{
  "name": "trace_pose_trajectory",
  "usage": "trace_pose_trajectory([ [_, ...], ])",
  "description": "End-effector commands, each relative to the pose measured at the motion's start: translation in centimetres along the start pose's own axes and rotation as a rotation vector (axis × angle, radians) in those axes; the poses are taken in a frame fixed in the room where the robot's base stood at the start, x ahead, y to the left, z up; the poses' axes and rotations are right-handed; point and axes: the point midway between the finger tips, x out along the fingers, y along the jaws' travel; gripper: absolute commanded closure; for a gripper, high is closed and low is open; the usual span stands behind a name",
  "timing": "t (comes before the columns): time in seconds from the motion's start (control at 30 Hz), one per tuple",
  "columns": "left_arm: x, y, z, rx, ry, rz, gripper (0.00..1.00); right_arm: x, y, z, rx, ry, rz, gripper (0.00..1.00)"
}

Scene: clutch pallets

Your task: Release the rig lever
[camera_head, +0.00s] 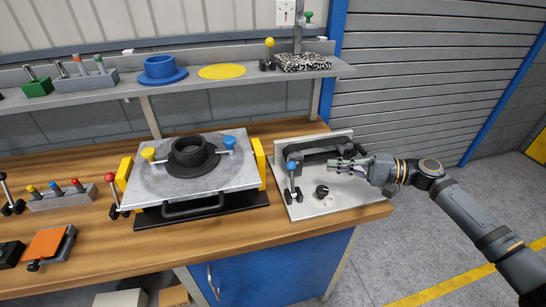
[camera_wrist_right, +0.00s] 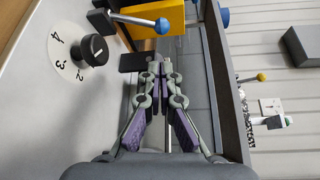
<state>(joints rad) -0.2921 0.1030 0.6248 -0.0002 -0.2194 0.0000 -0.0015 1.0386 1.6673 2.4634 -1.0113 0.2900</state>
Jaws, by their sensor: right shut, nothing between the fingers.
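A lever with a blue knob (camera_head: 291,166) stands near the left side of the right-hand metal rig plate (camera_head: 335,198). In the right wrist view its blue ball (camera_wrist_right: 162,25) and rod lie at the top, beyond my fingers. A black handle-like bar (camera_head: 322,153) runs along the back of the rig. My right gripper (camera_head: 337,163) is over the rig, right of the lever and apart from it. In the wrist view its fingers (camera_wrist_right: 158,77) are closed together and empty. My left gripper is not in view.
A black dial (camera_head: 321,191) sits on the rig plate; its numbers show in the wrist view (camera_wrist_right: 94,50). Left of the rig is a grey pallet (camera_head: 170,184) with a black ring, yellow side blocks and a black handle. A shelf (camera_head: 220,84) with several parts runs behind.

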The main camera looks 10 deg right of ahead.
Motion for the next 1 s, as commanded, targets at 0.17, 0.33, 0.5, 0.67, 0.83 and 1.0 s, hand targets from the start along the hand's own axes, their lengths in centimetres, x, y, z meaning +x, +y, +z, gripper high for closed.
trace_pose_trajectory([
  [0.17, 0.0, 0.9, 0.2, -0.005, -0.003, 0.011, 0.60, 0.0, 0.0, 0.0, 0.000, 0.001, 0.000, 1.00],
  [0.33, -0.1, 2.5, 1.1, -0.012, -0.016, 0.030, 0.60, 0.0, 0.0, 0.0, 0.000, 0.001, -0.001, 1.00],
  [0.5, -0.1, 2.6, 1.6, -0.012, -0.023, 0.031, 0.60, 0.8, 0.0, 0.0, -0.001, -0.001, -0.005, 1.00],
  [0.67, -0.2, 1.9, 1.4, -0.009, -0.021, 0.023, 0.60, 3.6, -0.3, 0.0, -0.002, -0.001, -0.011, 1.00],
  [0.83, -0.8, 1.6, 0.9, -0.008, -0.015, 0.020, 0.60, 6.8, -0.4, 0.0, -0.001, -0.001, -0.009, 1.00],
  [1.0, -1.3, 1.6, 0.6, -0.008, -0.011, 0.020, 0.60, 9.1, -0.3, 0.0, -0.001, 0.001, -0.005, 1.00],
])
